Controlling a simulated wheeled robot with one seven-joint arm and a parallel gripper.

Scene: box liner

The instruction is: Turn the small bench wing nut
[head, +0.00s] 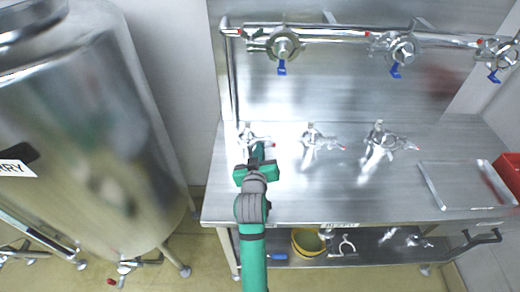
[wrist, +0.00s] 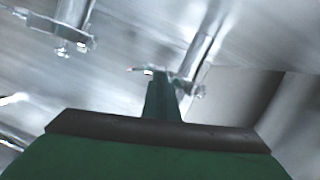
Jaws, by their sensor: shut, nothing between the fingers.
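Three metal clamps with wing nuts stand in a row on the steel bench (head: 300,200): a left one (head: 247,137), a middle one (head: 312,134) and a larger right one (head: 380,140). The left one looks smallest, and my gripper partly hides it. My gripper (head: 257,150) is shut and empty, its fingers just in front of the left clamp. In the wrist view, my shut fingertips (wrist: 162,76) overlap a thin metal fitting (wrist: 190,85) with a red-tipped end. I cannot tell whether they touch it. Another clamp (wrist: 65,38) shows at the upper left.
A pipe rail (head: 340,35) with several blue-handled valves (head: 282,67) runs along the back wall. A large steel tank (head: 80,130) stands at the left. A shallow tray (head: 465,185) and a red bin (head: 510,175) are at the right. A yellow bucket (head: 306,243) sits below.

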